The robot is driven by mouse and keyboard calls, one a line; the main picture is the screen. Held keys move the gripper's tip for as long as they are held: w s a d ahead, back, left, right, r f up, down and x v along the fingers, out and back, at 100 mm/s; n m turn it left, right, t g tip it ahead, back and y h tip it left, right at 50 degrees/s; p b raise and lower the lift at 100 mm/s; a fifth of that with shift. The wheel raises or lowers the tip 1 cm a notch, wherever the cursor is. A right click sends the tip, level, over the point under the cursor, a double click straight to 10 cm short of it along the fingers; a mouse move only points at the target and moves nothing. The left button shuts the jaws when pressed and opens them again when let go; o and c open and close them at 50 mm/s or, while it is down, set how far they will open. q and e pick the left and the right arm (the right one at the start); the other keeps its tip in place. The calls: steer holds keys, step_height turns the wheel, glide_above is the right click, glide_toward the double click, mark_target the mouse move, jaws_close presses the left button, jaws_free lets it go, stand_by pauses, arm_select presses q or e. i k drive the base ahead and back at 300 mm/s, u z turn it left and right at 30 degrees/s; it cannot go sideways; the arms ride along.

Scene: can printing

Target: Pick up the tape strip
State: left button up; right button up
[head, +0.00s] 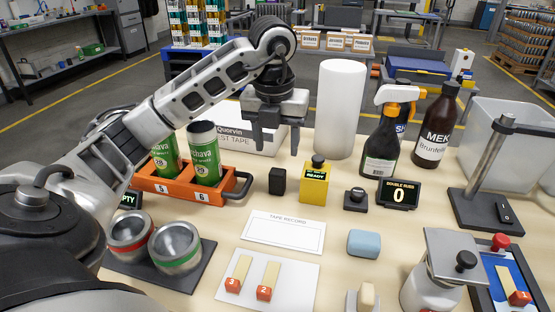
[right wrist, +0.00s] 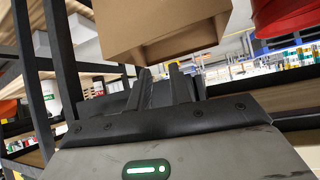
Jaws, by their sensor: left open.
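Two tan tape strips with orange numbered ends, strip 3 (head: 240,272) and strip 2 (head: 269,277), lie apart on a white card (head: 300,284) at the front of the table. Another strip, marked 1 (head: 508,281), lies on a blue pad at the front right. My left gripper (head: 278,142) is open and empty, pointing down in front of the white test tape box (head: 236,122), well behind the strips. In the right wrist view, my right gripper (right wrist: 161,72) has its fingers apart with nothing seen between them, near a cardboard box (right wrist: 165,38) and shelving.
An orange rack (head: 170,192) holds green cans (head: 204,158). Two silver cans (head: 175,243) lie on a dark tray. A yellow box (head: 314,185), blue eraser-like block (head: 364,243), spray bottle (head: 381,145) and metal stand (head: 480,205) surround the tape record sheet (head: 284,232).

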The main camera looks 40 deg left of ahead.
mark_target(516, 299)
steer(key=k, duration=1)
